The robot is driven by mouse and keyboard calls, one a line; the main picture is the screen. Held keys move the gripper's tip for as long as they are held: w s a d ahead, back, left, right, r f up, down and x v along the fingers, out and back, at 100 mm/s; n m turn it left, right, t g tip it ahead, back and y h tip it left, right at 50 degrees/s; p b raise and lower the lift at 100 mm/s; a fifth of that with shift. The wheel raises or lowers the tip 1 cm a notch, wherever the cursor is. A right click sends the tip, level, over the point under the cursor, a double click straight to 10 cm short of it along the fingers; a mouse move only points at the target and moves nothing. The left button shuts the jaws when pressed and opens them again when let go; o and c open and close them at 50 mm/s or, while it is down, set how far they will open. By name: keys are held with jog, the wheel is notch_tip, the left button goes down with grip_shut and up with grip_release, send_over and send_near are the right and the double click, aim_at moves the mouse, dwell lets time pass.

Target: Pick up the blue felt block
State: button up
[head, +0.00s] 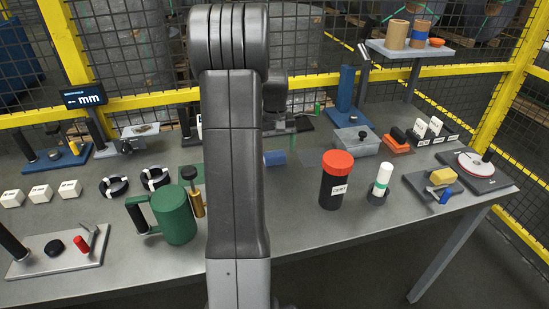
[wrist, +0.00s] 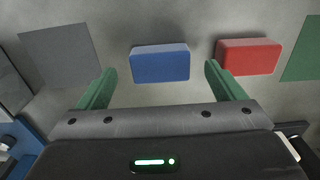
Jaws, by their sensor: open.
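The blue felt block (wrist: 160,65) lies flat on the grey table in the wrist view, ahead of my gripper (wrist: 158,80) and roughly centred between its green fingers. The fingers are apart with nothing between them, and bare table shows between the block and my gripper's body. In the head view the blue block (head: 275,158) shows partly, just right of my arm, which hides much of the area around it.
A red block (wrist: 249,56) lies just right of the blue one, near my right finger. A dark grey square (wrist: 60,54) lies left and a green patch (wrist: 303,55) far right. A black jar with a red lid (head: 337,178) and a green mug (head: 172,214) stand nearer the front.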

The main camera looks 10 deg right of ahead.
aim_at(274, 154)
notch_tip(274, 154, down, 3)
jog(key=shift+w+f, duration=0.1)
jog(key=shift+c, duration=0.4)
jog(key=c, duration=1)
